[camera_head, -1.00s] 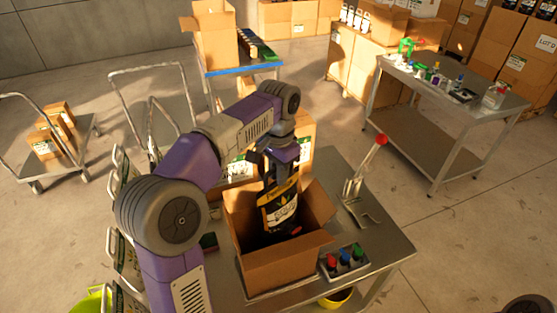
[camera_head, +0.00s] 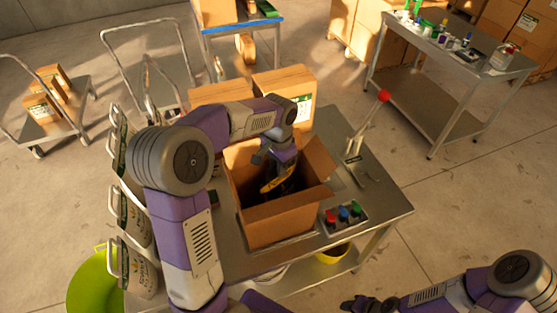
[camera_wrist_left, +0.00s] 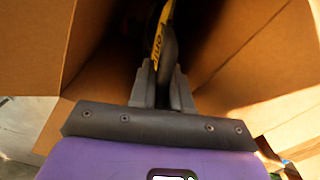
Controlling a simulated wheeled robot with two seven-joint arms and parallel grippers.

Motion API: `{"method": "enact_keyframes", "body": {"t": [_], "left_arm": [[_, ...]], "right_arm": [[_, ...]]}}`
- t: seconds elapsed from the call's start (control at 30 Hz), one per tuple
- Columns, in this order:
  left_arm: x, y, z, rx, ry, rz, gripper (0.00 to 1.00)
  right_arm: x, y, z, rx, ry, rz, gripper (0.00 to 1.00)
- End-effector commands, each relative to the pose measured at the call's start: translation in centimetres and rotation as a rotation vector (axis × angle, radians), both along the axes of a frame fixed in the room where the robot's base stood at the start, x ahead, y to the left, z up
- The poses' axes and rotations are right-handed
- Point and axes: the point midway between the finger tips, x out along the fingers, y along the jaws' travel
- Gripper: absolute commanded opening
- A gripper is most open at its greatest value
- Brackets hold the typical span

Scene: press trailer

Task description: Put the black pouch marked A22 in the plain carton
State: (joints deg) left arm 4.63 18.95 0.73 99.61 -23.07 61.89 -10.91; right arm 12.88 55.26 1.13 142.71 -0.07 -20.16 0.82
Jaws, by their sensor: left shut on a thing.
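The black pouch (camera_head: 287,188) with a yellow band is inside the open plain carton (camera_head: 280,228) on the metal table. In the left wrist view the pouch (camera_wrist_left: 167,45) shows edge-on between the fingers, with brown carton walls (camera_wrist_left: 60,45) around it. My left gripper (camera_head: 277,176) is shut on the pouch's upper end and reaches down into the carton. The pouch's lower part and any A22 mark are hidden or unreadable. My right gripper (camera_head: 360,303) is at the bottom edge, away from the carton; its finger opening is unclear.
A button box (camera_head: 344,216) and a red-knobbed lever (camera_head: 383,97) are right of the carton. Labelled cartons (camera_head: 290,85) stand behind it. White bags (camera_head: 133,215) hang along the left side, above a green bin (camera_head: 95,283). A yellow bucket (camera_head: 333,254) is below the table's front.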

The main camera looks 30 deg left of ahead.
Motion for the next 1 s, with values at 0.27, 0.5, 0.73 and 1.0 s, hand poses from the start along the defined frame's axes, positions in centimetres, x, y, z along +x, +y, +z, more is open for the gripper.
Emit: {"method": "enact_keyframes", "body": {"t": [0.27, 0.5, 0.73, 1.0], "left_arm": [[0.0, 0.0, -2.9, -0.001, -0.003, 0.001, 0.00], [0.1, 0.0, -3.0, 0.000, -0.004, 0.000, 0.00], [0.1, 0.0, -3.4, 0.000, -0.004, 0.000, 0.00], [0.1, 0.0, -4.1, 0.000, -0.004, 0.000, 0.00]], "right_arm": [[0.0, 0.0, 0.0, 0.000, 0.000, 0.000, 0.43], [0.0, 0.0, 0.0, 0.000, 0.000, 0.000, 0.43], [0.0, 0.0, -0.3, 0.000, 0.000, 0.000, 0.43], [0.0, 0.0, -0.8, 0.000, 0.000, 0.000, 0.43]]}}
